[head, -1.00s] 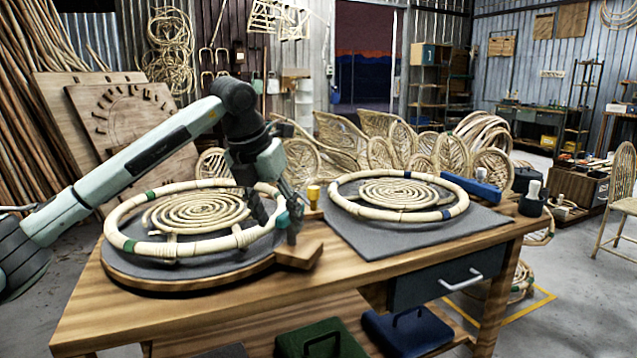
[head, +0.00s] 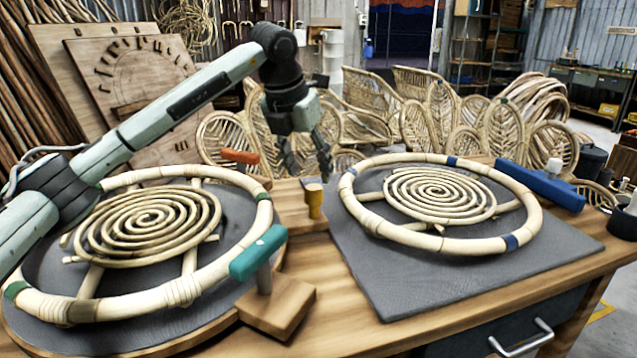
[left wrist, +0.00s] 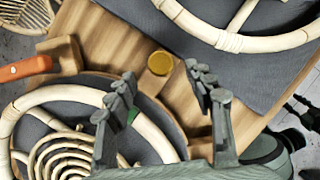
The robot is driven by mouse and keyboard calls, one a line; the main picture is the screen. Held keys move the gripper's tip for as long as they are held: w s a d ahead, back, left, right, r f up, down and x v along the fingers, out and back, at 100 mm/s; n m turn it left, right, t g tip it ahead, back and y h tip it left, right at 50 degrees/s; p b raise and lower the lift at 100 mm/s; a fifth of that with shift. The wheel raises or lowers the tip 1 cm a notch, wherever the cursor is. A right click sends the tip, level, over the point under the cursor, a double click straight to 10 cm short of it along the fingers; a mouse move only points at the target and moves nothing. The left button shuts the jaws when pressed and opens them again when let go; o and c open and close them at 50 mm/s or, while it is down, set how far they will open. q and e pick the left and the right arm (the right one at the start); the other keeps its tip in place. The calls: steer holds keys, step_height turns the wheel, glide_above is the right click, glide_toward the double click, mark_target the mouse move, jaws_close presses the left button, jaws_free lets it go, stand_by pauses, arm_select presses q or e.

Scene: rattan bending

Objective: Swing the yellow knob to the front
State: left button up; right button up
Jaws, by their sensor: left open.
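The yellow knob (head: 315,202) stands upright on a wooden block (head: 290,208) between the two rattan rings. It also shows in the left wrist view (left wrist: 160,63), seen from above as a round disc. My left gripper (head: 306,168) is open and empty, fingers pointing down, just above and behind the knob in the head view. In the left wrist view the knob appears between and beyond the two spread fingertips (left wrist: 160,84). No contact with the knob is visible.
A teal handle (head: 258,252) and an orange handle (head: 240,156) stand at the edge of the left rattan ring (head: 182,290). The right rattan ring (head: 470,244) lies on a grey mat (head: 375,280). A blue bar (head: 541,186) lies at the back right.

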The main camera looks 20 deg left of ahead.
mark_target(313, 187)
arm_select(q)
steer(key=x, duration=0.6)
steer(key=shift+f, duration=0.3)
jaws_close()
